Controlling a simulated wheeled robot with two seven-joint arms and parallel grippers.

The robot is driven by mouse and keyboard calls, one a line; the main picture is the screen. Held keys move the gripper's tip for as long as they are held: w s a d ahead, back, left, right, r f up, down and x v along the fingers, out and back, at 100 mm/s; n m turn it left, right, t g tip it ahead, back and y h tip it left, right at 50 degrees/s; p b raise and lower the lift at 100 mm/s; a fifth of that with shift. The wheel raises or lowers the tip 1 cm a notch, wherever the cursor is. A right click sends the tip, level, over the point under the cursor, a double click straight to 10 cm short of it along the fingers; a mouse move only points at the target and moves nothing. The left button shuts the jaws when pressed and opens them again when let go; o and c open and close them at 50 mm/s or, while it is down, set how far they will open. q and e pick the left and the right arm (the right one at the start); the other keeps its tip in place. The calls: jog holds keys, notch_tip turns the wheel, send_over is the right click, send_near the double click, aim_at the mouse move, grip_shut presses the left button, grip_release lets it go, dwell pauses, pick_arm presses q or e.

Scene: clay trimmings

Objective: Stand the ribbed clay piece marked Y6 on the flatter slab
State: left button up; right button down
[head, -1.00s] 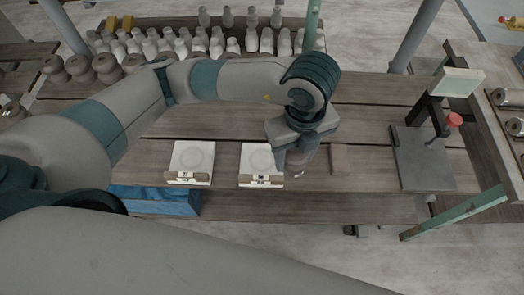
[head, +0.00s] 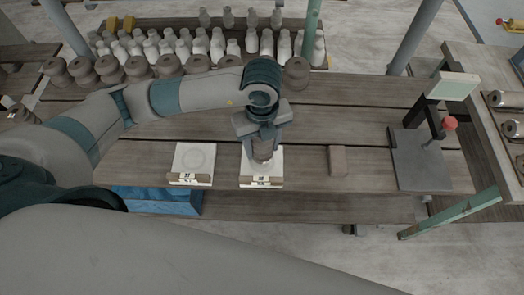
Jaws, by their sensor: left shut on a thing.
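My left gripper (head: 263,148) is over the right-hand white slab (head: 275,167), pointing down. It is shut on a small brownish clay piece (head: 263,156), which is partly hidden by the fingers. The piece looks upright; whether it touches the slab I cannot tell. Its ribs and mark cannot be made out. The left-hand white slab (head: 194,158) is bare, with a faint round ring on it. Both slabs have small labels at the front, too small to read. Which slab is flatter I cannot tell. My right gripper is not in view.
A brown block (head: 338,160) lies right of the slabs. A dark stand with a red knob (head: 449,123) is farther right. Brown pots (head: 138,68) and several pale bottle shapes (head: 200,45) line the back. A blue crate (head: 155,202) sits below the front edge.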

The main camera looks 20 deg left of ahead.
aim_at(262, 153)
pick_arm(q)
notch_tip(262, 153, down, 3)
jog(key=shift+r+p, duration=0.2)
jog(key=shift+p, duration=0.55)
jog(key=shift+f, duration=0.6)
jog(key=shift+f, duration=0.15)
jog(key=o, duration=1.5)
